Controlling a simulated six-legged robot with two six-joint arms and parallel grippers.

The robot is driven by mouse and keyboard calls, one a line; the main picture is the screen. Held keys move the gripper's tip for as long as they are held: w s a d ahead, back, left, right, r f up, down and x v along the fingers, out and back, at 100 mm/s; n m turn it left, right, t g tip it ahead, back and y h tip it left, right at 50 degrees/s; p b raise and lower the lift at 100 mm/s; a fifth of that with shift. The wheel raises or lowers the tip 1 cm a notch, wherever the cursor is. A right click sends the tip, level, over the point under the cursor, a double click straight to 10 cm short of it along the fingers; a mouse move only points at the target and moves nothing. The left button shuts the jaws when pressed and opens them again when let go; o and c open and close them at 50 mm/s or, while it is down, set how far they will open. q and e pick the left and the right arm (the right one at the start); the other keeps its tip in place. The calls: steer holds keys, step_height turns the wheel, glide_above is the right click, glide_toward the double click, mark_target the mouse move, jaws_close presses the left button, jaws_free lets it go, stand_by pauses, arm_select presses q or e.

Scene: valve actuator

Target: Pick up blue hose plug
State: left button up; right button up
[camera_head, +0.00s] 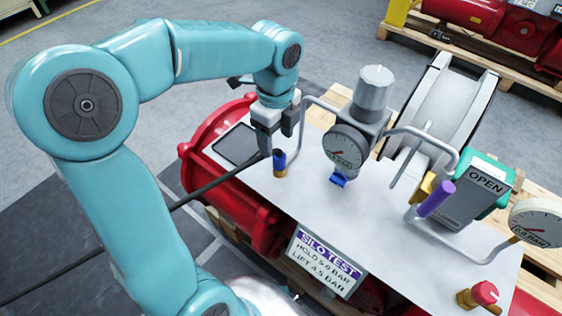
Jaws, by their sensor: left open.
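The blue hose plug (279,158) is a small blue cylinder standing upright on a brass fitting (280,172) at the left part of the light grey panel. My left gripper (272,145) hangs just above it, pointing down, with its jaws open. The fingertips are close to the plug's top and partly cover it. I cannot tell whether they touch it. My right gripper is not in view.
A dial gauge (343,148) with a small blue part (338,180) below stands right of the plug. Bent grey pipes, a purple cylinder (436,198), an OPEN box (474,195) and a red knob (485,292) are further right. A black rod or hose (215,183) passes behind my arm.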

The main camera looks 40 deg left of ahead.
mark_target(279, 151)
arm_select(q)
steer(key=shift+s+d+f, duration=0.1)
steer(key=shift+s+f, duration=0.1)
steer(key=shift+f, duration=0.75)
steer(key=f, duration=0.2)
steer(key=f+b, duration=0.1)
steer(key=f, duration=0.2)
steer(key=shift+w+d+f, duration=0.1)
steer(key=shift+w+f, duration=0.2)
steer(key=shift+w, duration=0.05)
steer(key=shift+r, duration=0.1)
jaws_close()
